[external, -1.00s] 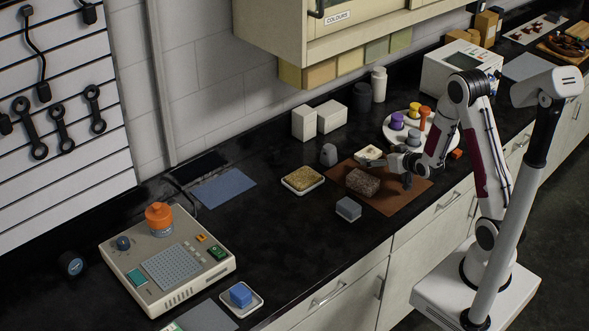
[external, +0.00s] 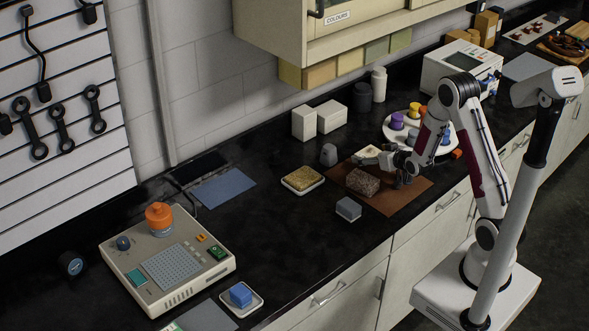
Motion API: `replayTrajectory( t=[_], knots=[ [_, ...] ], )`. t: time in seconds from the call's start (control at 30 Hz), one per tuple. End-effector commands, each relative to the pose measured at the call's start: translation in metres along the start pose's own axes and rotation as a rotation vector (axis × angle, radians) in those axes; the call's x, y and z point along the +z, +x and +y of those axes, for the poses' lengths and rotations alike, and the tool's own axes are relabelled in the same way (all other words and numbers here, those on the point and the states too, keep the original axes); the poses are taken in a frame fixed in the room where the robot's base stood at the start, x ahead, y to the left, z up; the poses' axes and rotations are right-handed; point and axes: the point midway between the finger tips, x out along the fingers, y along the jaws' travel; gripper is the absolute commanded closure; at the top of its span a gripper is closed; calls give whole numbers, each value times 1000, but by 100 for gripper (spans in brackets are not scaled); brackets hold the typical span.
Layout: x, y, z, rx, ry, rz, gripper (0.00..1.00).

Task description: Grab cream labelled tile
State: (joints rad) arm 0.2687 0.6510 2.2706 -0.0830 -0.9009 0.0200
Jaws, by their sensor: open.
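The cream tile (external: 366,153) lies at the back edge of the brown mat (external: 409,197), behind a rough brown block (external: 362,182). It looks small here, and I cannot read its label. My gripper (external: 383,160) is low over the mat, just right of the tile, with its fingers towards it. It is open. I cannot tell whether a finger touches the tile, and part of the tile's right side is hard to make out against the gripper.
A round white tray (external: 389,132) with coloured knobs stands behind my arm. Dark counter (external: 270,235) is clear in front.

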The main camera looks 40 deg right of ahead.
Motion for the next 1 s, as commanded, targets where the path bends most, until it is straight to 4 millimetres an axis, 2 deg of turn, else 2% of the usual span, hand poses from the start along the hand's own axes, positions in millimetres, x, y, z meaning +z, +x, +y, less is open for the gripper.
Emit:
replayTrajectory(
  t=[0.17, 0.23, 0.37, 0.57, 0.6, 1.0],
  knots=[
    [0, 0, 0, 0, 0, 0, 13],
    [0, 0, 0, 0, 0, 0, 26],
    [0, 0, 0, 0, 0, 0, 60],
    [-1, 0, 0, 0, 0, 2, 62],
    [-1, 0, 0, 0, 0, 2, 67],
    [-8, -3, 0, 0, 0, 4, 67]
  ],
)
